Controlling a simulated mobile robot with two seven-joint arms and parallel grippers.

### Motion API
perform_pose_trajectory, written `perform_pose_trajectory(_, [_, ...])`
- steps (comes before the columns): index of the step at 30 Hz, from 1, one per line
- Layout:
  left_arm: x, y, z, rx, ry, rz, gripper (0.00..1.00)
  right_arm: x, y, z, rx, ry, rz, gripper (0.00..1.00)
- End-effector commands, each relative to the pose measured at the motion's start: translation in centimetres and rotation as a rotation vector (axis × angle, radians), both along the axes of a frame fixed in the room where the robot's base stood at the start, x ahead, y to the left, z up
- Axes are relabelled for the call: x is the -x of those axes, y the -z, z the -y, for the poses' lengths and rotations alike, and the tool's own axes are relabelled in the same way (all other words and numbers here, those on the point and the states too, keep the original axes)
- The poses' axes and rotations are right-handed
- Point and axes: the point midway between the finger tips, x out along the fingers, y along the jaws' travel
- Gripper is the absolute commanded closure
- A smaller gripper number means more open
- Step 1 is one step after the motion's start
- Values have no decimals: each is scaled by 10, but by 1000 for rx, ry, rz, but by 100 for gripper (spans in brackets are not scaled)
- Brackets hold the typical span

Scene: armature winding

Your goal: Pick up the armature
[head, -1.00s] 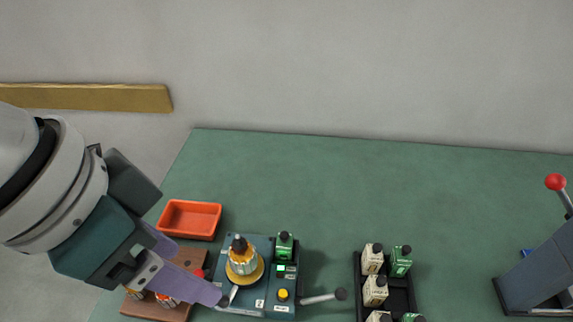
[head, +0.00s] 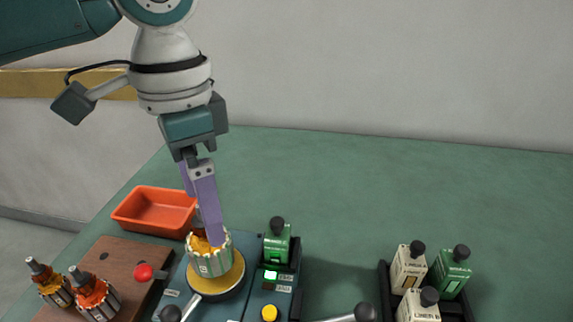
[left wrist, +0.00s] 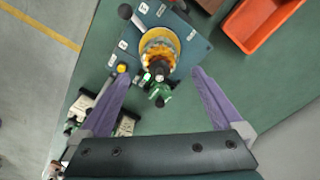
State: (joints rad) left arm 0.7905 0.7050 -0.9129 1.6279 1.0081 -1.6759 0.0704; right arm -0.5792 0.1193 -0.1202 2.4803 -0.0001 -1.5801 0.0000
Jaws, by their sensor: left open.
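The armature (head: 212,260), with a pale slotted core and yellow-orange winding, stands upright on a round yellow-rimmed disc (head: 232,288) of the blue machine plate. It also shows in the left wrist view (left wrist: 158,64). My left gripper (head: 207,236) points down at its upper part, and a purple finger hides its top in the head view. In the left wrist view the left gripper (left wrist: 161,74) is open, fingers wide apart, with the armature between and beyond the tips. I cannot tell any contact. My right gripper is not in view.
Two more armatures (head: 96,296) stand on a brown wooden block (head: 122,262) at the left. An orange tray (head: 152,212) lies behind it. A green bottle (head: 277,243) stands beside the disc. A black rack (head: 462,308) holds bottles at the right. The green bench behind is clear.

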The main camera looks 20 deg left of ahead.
Motion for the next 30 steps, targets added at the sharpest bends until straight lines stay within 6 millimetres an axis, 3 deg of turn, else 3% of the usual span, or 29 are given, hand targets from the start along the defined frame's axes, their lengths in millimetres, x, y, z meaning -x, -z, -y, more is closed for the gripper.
perform_pose_trajectory(12, [4, 54, -2, -1, 2, -1, 0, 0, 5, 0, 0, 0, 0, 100])
perform_pose_trajectory(21, [3, 57, -2, -1, 3, 1, 1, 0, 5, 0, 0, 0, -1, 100])
perform_pose_trajectory(30, [3, 57, -2, -1, 3, 1, 35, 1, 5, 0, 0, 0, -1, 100])
